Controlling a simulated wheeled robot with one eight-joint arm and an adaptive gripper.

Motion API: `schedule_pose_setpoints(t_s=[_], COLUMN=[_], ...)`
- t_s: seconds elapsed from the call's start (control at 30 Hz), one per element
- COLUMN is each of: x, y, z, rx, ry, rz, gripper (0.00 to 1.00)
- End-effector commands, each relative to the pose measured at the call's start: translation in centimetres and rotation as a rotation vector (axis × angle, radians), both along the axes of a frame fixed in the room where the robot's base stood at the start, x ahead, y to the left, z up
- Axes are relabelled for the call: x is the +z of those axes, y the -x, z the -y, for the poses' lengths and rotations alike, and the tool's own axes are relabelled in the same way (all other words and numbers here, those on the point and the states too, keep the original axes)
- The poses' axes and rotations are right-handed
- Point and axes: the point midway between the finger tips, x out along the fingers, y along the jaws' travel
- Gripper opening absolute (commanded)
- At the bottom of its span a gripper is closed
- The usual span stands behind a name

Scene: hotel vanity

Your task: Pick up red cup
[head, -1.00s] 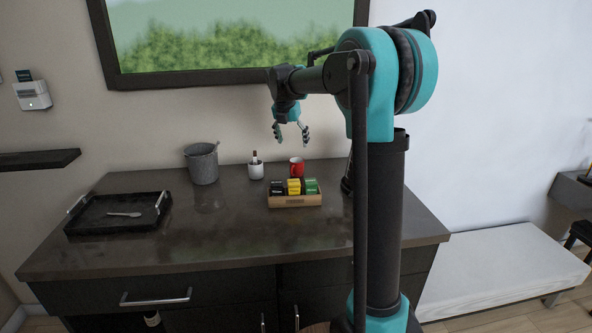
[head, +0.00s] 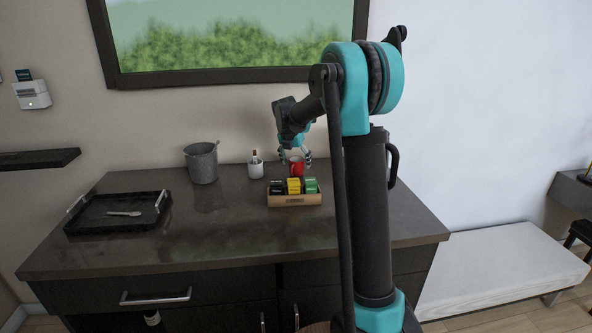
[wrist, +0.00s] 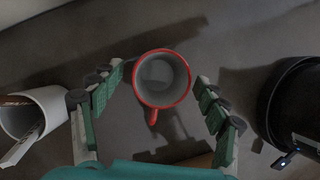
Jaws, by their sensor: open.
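The red cup (head: 296,166) stands upright on the dark counter behind the tea box. In the wrist view the red cup (wrist: 161,79) is seen from above, empty, with its handle pointing toward my gripper's base. My gripper (head: 296,158) is open, just above the cup. In the wrist view my gripper's fingers (wrist: 160,84) lie on either side of the cup, with gaps left and right. How far the fingertips are above the counter is hard to tell.
A wooden box (head: 295,201) of tea packets stands in front of the cup. A white holder (head: 256,169) is at its left, also in the wrist view (wrist: 38,108). A dark round object (wrist: 294,101) is close at right. A bucket (head: 202,163) and tray (head: 118,213) stand further left.

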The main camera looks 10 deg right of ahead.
Motion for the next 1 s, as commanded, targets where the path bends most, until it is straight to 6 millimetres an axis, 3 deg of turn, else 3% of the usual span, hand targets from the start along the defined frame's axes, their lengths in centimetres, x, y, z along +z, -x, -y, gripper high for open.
schedule_pose_setpoints(t_s=[0.2,0.63,1.0], x=[-0.01,0.01,0.48], y=[0.00,0.01,0.00], z=[0.01,0.02,0.02], rx=[0.000,0.000,0.000], ry=[0.000,0.000,0.000], rz=[0.000,0.000,0.000], gripper=[0.72,0.19,0.17])
